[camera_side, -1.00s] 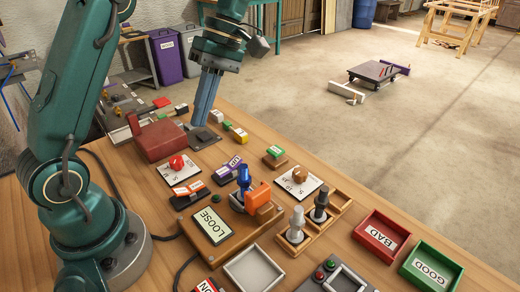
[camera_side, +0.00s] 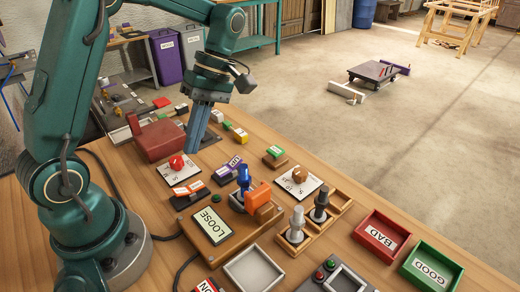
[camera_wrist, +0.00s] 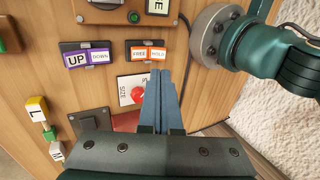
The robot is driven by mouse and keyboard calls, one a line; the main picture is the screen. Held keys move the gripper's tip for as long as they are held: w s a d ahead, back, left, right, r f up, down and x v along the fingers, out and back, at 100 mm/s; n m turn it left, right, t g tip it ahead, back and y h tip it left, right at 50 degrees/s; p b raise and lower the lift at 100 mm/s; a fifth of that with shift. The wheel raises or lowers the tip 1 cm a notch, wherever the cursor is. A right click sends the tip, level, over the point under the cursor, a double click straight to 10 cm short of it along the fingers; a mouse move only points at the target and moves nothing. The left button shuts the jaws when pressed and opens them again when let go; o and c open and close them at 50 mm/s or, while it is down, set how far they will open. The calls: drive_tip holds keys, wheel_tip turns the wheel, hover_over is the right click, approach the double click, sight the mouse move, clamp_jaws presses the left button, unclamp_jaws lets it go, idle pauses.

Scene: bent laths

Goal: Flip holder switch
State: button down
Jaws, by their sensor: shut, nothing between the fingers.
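The holder switch is a dark-framed rocker with orange and white faces marked FREE and HOLD (camera_wrist: 147,53). In the side view it lies on the bench (camera_side: 188,188), in front of the red-knobbed dial. I cannot tell which half is pressed down. My gripper (camera_side: 190,150) has its blue fingers shut with nothing between them, pointing down above the bench behind the red knob. In the wrist view, the fingertips (camera_wrist: 160,72) are near the switch's lower right side in the picture and appear apart from it.
A red-knobbed SIZE dial (camera_side: 177,163) stands close to the fingers. A purple UP/DOWN switch (camera_side: 230,167) is beside the holder switch. The LOOSE display box (camera_side: 240,232) with an orange clamp is in front. A red block (camera_side: 158,141) sits behind left.

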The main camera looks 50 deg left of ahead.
sight(179, 192)
drive_tip(key=x, duration=0.8)
drive_tip(key=shift+s+f, duration=0.15)
drive_tip(key=shift+f, duration=0.1)
drive_tip(key=shift+s, duration=0.1)
drive_tip(key=shift+s+f, duration=0.15)
drive_tip(key=shift+f, duration=0.05)
idle(0.3)
drive_tip(key=shift+w+r, duration=0.1)
drive_tip(key=shift+w, duration=0.75)
drive_tip(key=shift+r, duration=0.1)
wheel_tip(179, 192, up, 14)
